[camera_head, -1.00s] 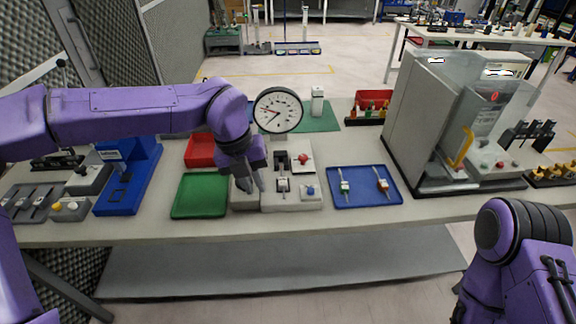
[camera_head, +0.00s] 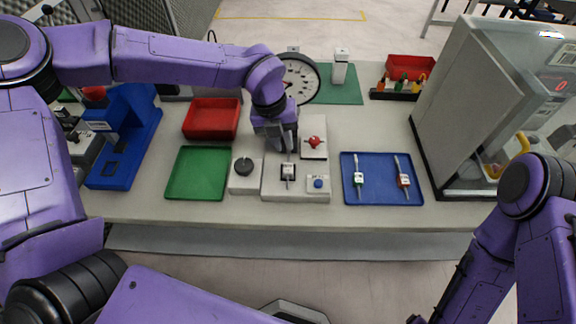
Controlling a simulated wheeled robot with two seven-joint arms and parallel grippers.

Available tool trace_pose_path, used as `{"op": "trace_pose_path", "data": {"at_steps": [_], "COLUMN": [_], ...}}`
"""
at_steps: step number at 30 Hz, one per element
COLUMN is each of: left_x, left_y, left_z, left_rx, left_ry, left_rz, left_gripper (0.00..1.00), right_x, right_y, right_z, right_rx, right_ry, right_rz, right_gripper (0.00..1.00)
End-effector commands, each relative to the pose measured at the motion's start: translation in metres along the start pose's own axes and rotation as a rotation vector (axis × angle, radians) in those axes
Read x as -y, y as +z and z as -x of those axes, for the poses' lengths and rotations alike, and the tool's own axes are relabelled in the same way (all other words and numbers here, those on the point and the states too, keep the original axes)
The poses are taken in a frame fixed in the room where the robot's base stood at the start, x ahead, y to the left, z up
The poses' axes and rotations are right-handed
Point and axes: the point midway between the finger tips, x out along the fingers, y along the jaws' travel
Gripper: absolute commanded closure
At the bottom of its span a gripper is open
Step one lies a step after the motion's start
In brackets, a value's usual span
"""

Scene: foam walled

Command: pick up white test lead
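A small white-bodied piece with a thin metal tip, which looks like the white test lead (camera_head: 288,173), sits on the grey fixture (camera_head: 272,190) at the table's middle. My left gripper (camera_head: 288,152) points down just behind and above it, its fingers close to the lead's upper end. I cannot tell whether the fingers touch it or how far apart they are.
A green tray (camera_head: 198,175) and a red bin (camera_head: 210,119) stand left of the fixture. A black knob (camera_head: 243,167), a blue button (camera_head: 318,183) and a red knob (camera_head: 314,142) surround the lead. A dial gauge (camera_head: 302,78) stands behind. A large grey machine (camera_head: 455,100) is at right.

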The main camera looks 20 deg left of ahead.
Motion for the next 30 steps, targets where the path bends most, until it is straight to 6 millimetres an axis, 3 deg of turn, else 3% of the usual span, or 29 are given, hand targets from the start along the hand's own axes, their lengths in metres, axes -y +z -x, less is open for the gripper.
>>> {"op": "trace_pose_path", "data": {"at_steps": [3,9,14,15,16,30], "left_x": [0.0,0.0,0.0,0.0,0.0,0.002], "left_y": [-0.001,0.0,0.0,0.0,0.0,0.001], "left_z": [-0.019,-0.042,-0.042,-0.042,-0.042,-0.034], "left_rx": [-0.005,-0.002,-0.001,-0.001,-0.001,0.002], "left_ry": [0.004,0.001,0.0,0.0,0.001,-0.001], "left_rz": [0.0,0.001,0.001,0.001,0.001,0.001], "left_gripper": [0.82,0.82,0.82,0.95,1.0,1.0], "right_x": [-0.001,-0.001,-0.001,-0.001,-0.001,-0.001], "right_y": [-0.006,-0.006,-0.006,-0.006,-0.006,-0.005], "right_z": [0.014,0.014,0.013,0.013,0.013,0.011], "right_rx": [-0.001,-0.001,-0.001,-0.001,-0.001,-0.001], "right_ry": [-0.001,-0.001,-0.001,-0.001,-0.001,-0.001], "right_rz": [-0.001,-0.001,0.0,0.0,0.0,0.0], "right_gripper": [0.25,0.25,0.25,0.25,0.25,0.25]}}
